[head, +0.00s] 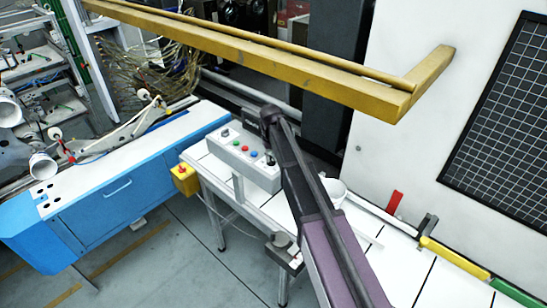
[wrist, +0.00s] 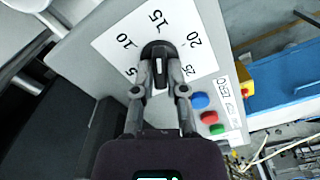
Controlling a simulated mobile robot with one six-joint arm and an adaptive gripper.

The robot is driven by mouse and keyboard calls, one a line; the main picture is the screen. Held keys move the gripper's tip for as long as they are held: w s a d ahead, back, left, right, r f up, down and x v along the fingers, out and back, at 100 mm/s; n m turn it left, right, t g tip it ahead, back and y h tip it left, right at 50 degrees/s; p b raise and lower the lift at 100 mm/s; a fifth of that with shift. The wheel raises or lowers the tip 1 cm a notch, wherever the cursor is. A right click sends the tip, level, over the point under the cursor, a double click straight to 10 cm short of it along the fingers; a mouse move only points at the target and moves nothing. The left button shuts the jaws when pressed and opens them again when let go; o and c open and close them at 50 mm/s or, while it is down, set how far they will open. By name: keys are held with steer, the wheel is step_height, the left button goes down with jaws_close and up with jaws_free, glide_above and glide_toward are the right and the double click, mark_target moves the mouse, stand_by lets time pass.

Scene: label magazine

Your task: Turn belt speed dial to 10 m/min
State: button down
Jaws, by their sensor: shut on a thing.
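The belt speed dial (wrist: 156,47) is a dark knob on a white scale plate (wrist: 110,42) marked 5, 10, 15, 20 and 25, seen in the wrist view. My gripper (wrist: 159,62) is shut on the dial, one finger on each side of it. A pale patch shows between the fingers; I cannot tell for certain which number the dial points to. In the head view, the grey control box (head: 238,160) stands on the white bench, and my arm hides the dial.
Blue, red and green buttons (wrist: 209,117) sit beside the scale plate. A yellow box (head: 185,178) is at the bench's left end, near a blue cabinet (head: 110,200). A yellow beam (head: 300,70) runs above and behind.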

steer(key=n, duration=0.5)
steer(key=shift+s+n, duration=0.2)
steer(key=shift+n, duration=0.1)
steer(key=n, duration=0.5)
steer(key=shift+n, duration=0.4)
steer(key=c, duration=0.7)
jaws_free()
steer(key=shift+d, duration=0.1)
steer(key=shift+w, duration=0.1)
steer(key=shift+r, duration=0.1)
